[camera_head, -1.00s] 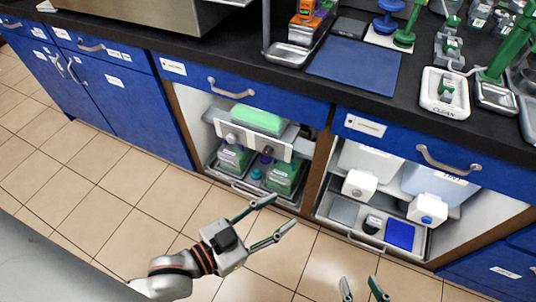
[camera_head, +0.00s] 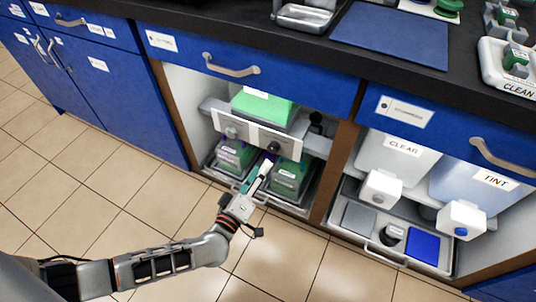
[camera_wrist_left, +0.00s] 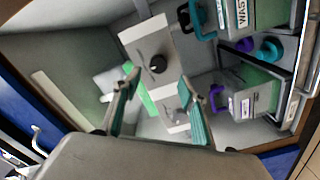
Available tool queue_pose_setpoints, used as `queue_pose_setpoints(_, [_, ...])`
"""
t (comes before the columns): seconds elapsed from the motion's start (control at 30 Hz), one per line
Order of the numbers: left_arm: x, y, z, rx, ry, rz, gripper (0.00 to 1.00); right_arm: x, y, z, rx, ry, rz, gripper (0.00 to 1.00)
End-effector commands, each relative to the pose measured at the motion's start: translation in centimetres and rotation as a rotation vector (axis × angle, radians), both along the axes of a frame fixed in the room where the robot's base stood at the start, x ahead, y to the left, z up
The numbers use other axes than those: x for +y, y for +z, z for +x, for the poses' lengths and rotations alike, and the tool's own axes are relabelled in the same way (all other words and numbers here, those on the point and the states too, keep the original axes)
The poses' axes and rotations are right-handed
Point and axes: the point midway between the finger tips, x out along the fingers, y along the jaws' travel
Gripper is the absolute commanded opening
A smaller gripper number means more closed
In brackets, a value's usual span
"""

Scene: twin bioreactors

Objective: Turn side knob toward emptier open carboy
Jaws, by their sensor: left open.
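In the open left cabinet bay, a pale panel (camera_head: 252,138) carries a light side knob (camera_head: 232,132) and a dark knob (camera_head: 273,148). The dark knob (camera_wrist_left: 157,63) also shows in the left wrist view, just beyond and between the fingertips. Two carboys with green contents stand below the panel, a left one (camera_head: 230,157) and a right one (camera_head: 289,180). I cannot compare their levels. My left gripper (camera_head: 262,172) is open and empty, in front of the panel's lower edge, apart from the knobs. It also shows in the left wrist view (camera_wrist_left: 158,85). My right gripper is out of view.
A green container (camera_head: 263,105) sits above the panel. The right bay holds a CLEAR carboy (camera_head: 395,152) and a TINT carboy (camera_head: 465,182), with a pull-out tray (camera_head: 372,243) below. A brown divider (camera_head: 336,172) separates the bays. The tiled floor in front is clear.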

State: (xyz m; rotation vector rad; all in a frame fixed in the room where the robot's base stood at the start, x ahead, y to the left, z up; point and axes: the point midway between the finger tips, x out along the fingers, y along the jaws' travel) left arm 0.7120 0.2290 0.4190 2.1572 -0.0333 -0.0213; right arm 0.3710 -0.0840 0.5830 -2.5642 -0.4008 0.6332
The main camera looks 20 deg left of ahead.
Motion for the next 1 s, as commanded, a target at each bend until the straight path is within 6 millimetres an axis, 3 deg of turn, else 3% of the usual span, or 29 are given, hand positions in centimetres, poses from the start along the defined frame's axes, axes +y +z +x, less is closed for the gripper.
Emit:
queue_pose_setpoints(0.5, [-0.3,-0.1,6.4,0.001,-0.002,0.002,0.42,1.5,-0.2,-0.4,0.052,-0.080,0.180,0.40])
queue_pose_setpoints(0.93, [-0.3,0.2,7.5,-0.002,-0.001,0.002,0.42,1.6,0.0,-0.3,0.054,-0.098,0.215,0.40])
queue_pose_setpoints(0.97, [-0.3,0.2,7.5,-0.002,-0.001,0.002,0.40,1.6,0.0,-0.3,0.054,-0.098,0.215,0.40])
queue_pose_setpoints(1.0, [-0.3,0.2,7.5,-0.002,-0.001,0.002,0.29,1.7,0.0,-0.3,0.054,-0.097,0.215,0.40])
